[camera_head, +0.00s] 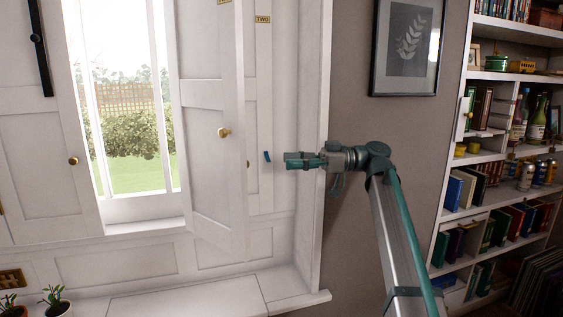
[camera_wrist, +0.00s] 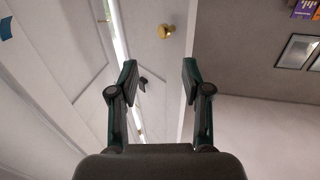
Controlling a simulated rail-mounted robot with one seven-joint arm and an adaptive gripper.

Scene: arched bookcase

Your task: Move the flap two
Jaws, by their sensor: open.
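The panel labelled TWO (camera_head: 257,100) is a narrow white shutter flap, partly hidden behind a white panelled flap (camera_head: 210,100) that stands swung out with a brass knob (camera_head: 223,132). The yellow TWO label (camera_head: 263,20) is near its top. A small blue tab (camera_head: 267,156) shows against the white woodwork by my gripper (camera_head: 288,160). My gripper is at the right of the flaps, pointing left, its jaws apart and empty. In the wrist view, my gripper (camera_wrist: 159,78) has a small dark tab (camera_wrist: 143,82) beyond its fingers and a brass knob (camera_wrist: 165,31) further up.
A window (camera_head: 125,100) is at the left, with another white shutter (camera_head: 40,150) beside it. A white sill (camera_head: 190,298) runs below, with potted plants (camera_head: 55,300) at the left. A framed picture (camera_head: 407,48) and a full bookcase (camera_head: 455,195) are at the right.

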